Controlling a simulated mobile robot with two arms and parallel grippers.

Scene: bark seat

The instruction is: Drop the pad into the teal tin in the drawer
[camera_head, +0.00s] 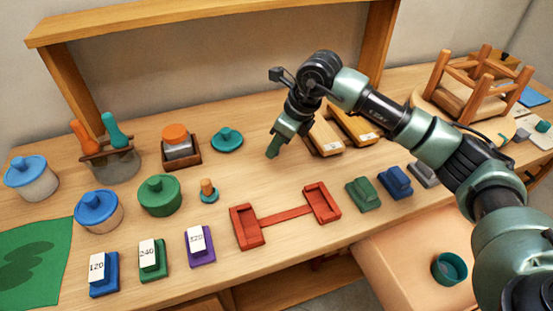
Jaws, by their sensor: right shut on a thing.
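My right gripper (284,131) is over the middle of the bench, left of two wooden blocks, with its jaws pointing down. It is shut on a small green piece (273,151), which looks like the pad; the jaws hide most of its shape. The teal tin (449,268) stands open at the top in the pulled-out drawer (395,260) at the lower right, far from the gripper. My left gripper is out of view.
A red two-ended holder (283,217) lies at the bench front. Green (362,194) and blue (396,182) blocks sit right of it. Numbered blocks (153,260) stand front left, lidded jars (159,196) behind. A wooden stool frame (473,88) stands at the back right.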

